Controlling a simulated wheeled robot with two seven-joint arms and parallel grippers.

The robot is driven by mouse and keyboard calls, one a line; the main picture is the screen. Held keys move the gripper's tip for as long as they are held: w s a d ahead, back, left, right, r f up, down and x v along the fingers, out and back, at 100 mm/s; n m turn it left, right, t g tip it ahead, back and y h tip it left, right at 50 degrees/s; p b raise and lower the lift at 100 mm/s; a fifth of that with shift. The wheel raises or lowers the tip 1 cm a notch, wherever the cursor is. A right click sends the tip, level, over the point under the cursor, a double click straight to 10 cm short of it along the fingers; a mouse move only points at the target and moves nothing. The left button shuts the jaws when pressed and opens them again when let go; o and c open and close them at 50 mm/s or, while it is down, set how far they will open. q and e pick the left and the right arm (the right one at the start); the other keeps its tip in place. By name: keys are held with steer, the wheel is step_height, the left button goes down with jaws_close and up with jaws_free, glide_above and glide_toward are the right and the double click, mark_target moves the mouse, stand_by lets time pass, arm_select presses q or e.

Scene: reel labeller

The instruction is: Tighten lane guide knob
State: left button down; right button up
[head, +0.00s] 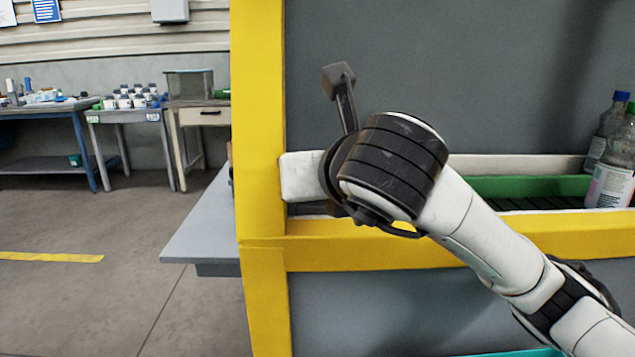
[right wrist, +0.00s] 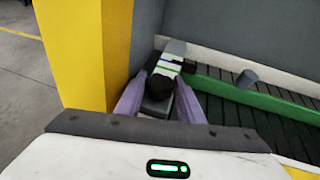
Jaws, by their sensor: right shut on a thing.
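In the right wrist view, the black round knob (right wrist: 159,87) sits between the two purple fingers of my right gripper (right wrist: 158,104). The gripper is shut on it. The knob is on a dark block with white and green parts (right wrist: 171,64) behind it, at the left end of the green guide rail (right wrist: 225,90). In the head view my right arm comes in from the right and hides the knob and the fingertips. The green rail (head: 525,186) shows to the right of the arm. My left gripper is not in view.
A yellow frame post (head: 258,130) stands close to the left of the right hand. A dark slatted conveyor (right wrist: 225,112) runs along the rail. Bottles (head: 612,170) stand at the right. A dark block on a thin post (head: 340,80) rises above the arm.

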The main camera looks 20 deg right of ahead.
steer(key=shift+f, duration=0.15)
steer(key=o, duration=1.1)
steer(key=shift+c, duration=0.2)
steer(key=shift+s, duration=0.1)
